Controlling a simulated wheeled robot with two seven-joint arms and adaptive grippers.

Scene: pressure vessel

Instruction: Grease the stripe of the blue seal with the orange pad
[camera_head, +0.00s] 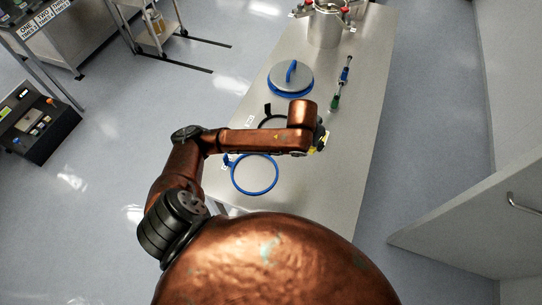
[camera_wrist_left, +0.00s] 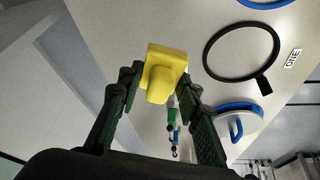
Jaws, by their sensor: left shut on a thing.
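My left gripper (camera_wrist_left: 160,84) is shut on a yellow pad (camera_wrist_left: 168,56) with a rounded knob. In the head view only a sliver of the yellow pad (camera_head: 322,143) shows past the end of my left arm. The blue seal (camera_head: 255,194) is a thin ring lying flat on the table, below and left of my gripper. Part of the blue seal also shows at the top right of the left wrist view (camera_wrist_left: 267,6). The pad is apart from it. I cannot make out a stripe. I see no orange pad. My right gripper is not in view.
A black ring (camera_wrist_left: 208,48) lies by a label reading ONE (camera_wrist_left: 292,58); my arm partly covers it in the head view. The table's right side (camera_head: 350,150) is clear.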

